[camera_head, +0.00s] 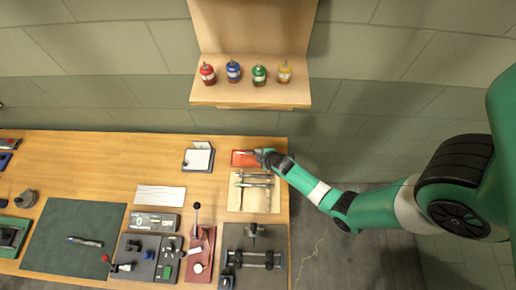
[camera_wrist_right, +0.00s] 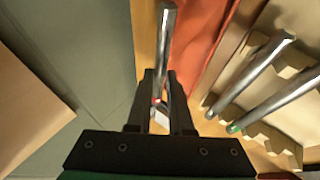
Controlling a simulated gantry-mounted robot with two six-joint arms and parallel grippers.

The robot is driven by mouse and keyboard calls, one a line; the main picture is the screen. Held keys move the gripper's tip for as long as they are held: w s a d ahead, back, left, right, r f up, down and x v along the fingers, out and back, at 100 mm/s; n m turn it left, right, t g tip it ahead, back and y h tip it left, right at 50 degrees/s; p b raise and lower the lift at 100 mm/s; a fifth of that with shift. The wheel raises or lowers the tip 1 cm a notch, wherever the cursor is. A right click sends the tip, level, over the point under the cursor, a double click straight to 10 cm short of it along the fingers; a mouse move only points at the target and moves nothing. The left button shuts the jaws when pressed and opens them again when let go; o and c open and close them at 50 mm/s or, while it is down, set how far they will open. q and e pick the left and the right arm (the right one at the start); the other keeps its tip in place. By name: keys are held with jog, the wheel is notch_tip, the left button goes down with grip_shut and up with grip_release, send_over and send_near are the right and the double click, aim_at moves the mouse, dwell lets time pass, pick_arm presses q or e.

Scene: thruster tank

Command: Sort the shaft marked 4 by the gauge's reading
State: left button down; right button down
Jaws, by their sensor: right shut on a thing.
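My right gripper (camera_head: 264,156) is at the red tray (camera_head: 242,159), near the table's right edge. In the right wrist view it is shut on a metal shaft (camera_wrist_right: 164,45), with a red dot and a pale patch between the fingers (camera_wrist_right: 160,112); no number is legible. The red tray (camera_wrist_right: 205,35) lies just beside the shaft; I cannot tell whether they touch. A wooden rack (camera_head: 235,198) holds other shafts, two of them (camera_wrist_right: 252,70) visible in the wrist view. A grey box with a display (camera_head: 153,223) and a red stand with a round dial (camera_head: 198,267) stand further left. My left gripper is out of view.
A shaft-like piece (camera_head: 85,241) lies on the dark green mat (camera_head: 60,220). A white card (camera_head: 160,195) and a clipboard (camera_head: 199,158) lie mid-table. A dark fixture with rods (camera_head: 252,258) stands at the front right. Several coloured bottles (camera_head: 233,71) stand on the shelf behind.

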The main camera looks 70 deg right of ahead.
jog(key=shift+f+b, duration=2.35)
jog(key=shift+f, duration=0.45)
jog(key=c, duration=0.7)
grip_release()
jog(key=shift+d, duration=0.15)
jog(key=shift+c, duration=0.2)
jog(key=shift+s+f, duration=0.15)
jog(key=shift+a, duration=0.2)
jog(key=p+v, duration=0.1)
jog(key=v, duration=0.3)
jog(key=p+v, duration=0.1)
jog(key=v, duration=0.2)
jog(key=p+v, duration=0.2)
jog(key=v, duration=0.2)
jog(key=shift+d+r, duration=0.1)
jog(key=shift+r, duration=0.4)
